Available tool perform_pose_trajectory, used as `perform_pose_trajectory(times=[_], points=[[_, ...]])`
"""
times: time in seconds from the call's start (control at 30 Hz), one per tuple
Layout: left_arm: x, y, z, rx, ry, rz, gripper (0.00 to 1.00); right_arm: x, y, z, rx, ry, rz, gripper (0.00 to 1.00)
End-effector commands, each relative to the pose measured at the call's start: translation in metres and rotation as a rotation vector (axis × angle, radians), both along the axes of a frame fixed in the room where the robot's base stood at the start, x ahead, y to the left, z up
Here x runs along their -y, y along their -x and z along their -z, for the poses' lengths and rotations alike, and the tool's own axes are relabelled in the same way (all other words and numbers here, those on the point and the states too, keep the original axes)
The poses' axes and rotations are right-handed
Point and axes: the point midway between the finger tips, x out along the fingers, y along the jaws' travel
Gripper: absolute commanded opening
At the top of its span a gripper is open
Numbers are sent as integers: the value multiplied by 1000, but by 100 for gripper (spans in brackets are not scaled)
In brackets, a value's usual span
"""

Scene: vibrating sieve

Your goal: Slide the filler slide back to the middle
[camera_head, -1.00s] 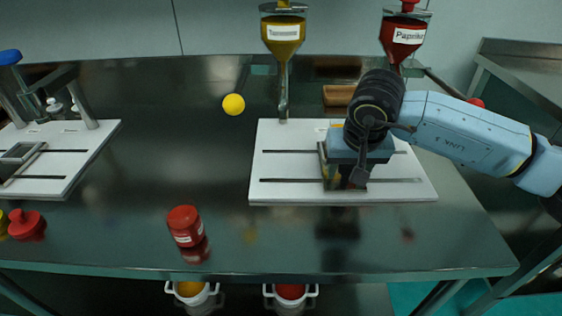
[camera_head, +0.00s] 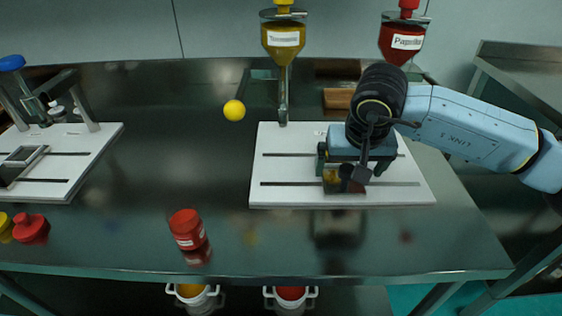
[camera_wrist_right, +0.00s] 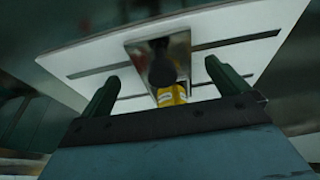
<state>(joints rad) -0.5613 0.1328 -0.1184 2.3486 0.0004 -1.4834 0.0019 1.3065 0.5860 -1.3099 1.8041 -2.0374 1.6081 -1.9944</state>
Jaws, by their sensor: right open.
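The filler slide (camera_wrist_right: 135,52) is a shiny metal piece on the white slotted board (camera_head: 275,147). In the head view it sits under my right gripper (camera_head: 354,168), right of the board's centre and mostly hidden. A small yellow jar (camera_wrist_right: 171,95) with a pale label shows at the slide; its lower part shows below the gripper in the head view. My right gripper is open, its two dark green fingers (camera_wrist_right: 165,87) apart on either side of the slide and jar. I cannot tell whether either finger touches the slide. My left gripper is not in view.
A yellow-filled hopper (camera_head: 283,40) and a red paprika hopper (camera_head: 402,42) stand behind the board. A red jar (camera_head: 187,229) stands at the front of the steel table. A second white board (camera_head: 88,160) is at left. The table between the boards is mostly clear.

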Motion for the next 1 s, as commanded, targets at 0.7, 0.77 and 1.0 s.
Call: perform_pose_trajectory(times=[0.7, 0.77, 1.0], points=[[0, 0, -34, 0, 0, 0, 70, 0, 19, -63, 1, -1, 1, 100], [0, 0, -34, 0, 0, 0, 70, 0, 19, -63, 0, -1, 1, 100], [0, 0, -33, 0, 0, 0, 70, 0, 19, -62, 0, 0, 0, 100]])
